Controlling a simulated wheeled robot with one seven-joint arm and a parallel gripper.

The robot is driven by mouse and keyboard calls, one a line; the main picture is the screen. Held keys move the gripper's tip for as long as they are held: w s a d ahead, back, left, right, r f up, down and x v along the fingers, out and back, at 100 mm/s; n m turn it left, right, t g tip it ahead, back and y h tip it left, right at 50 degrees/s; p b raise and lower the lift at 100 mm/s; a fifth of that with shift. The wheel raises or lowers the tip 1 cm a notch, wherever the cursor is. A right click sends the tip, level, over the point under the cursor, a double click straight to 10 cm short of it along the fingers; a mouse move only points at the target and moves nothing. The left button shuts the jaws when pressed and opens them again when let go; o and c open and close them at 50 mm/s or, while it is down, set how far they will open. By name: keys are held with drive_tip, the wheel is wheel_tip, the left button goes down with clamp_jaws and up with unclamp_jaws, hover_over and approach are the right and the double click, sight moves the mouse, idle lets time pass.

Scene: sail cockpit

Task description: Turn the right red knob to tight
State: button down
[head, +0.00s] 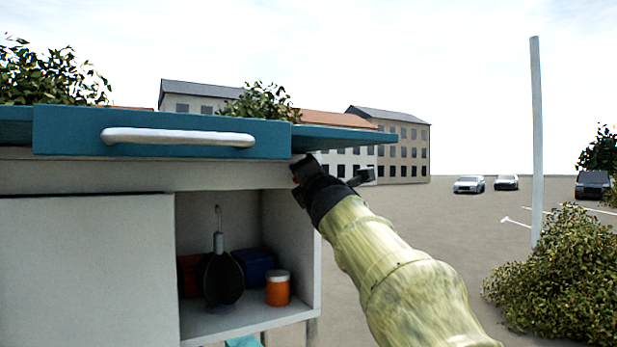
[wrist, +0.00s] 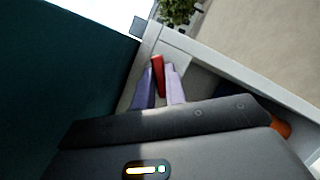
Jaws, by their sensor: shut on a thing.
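The right red knob (wrist: 157,66) shows in the wrist view as a narrow red bar on the pale grey front rail. My gripper (wrist: 159,85) has its two pale purple fingers on either side of the bar and is shut on it. In the head view my gripper (head: 303,170) reaches the right end of the rail, just under the teal top. A small red patch shows at its tip there; the knob is otherwise mostly hidden by the gripper. I cannot read any tight or loose marking.
The teal top (head: 70,133) with a white handle (head: 178,137) overhangs the rail, close to my gripper. Below is an open cubby holding a dark hanging bulb-shaped thing (head: 223,277), a blue box (head: 253,265) and an orange jar (head: 278,291). Open paved ground lies right.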

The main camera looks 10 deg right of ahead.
drive_tip(key=c, duration=1.4)
unclamp_jaws()
drive_tip(key=shift+c, duration=0.2)
drive_tip(key=b+v, duration=0.7)
drive_tip(key=v, duration=1)
drive_tip(key=shift+s, duration=0.15)
drive_tip(key=shift+f, duration=0.1)
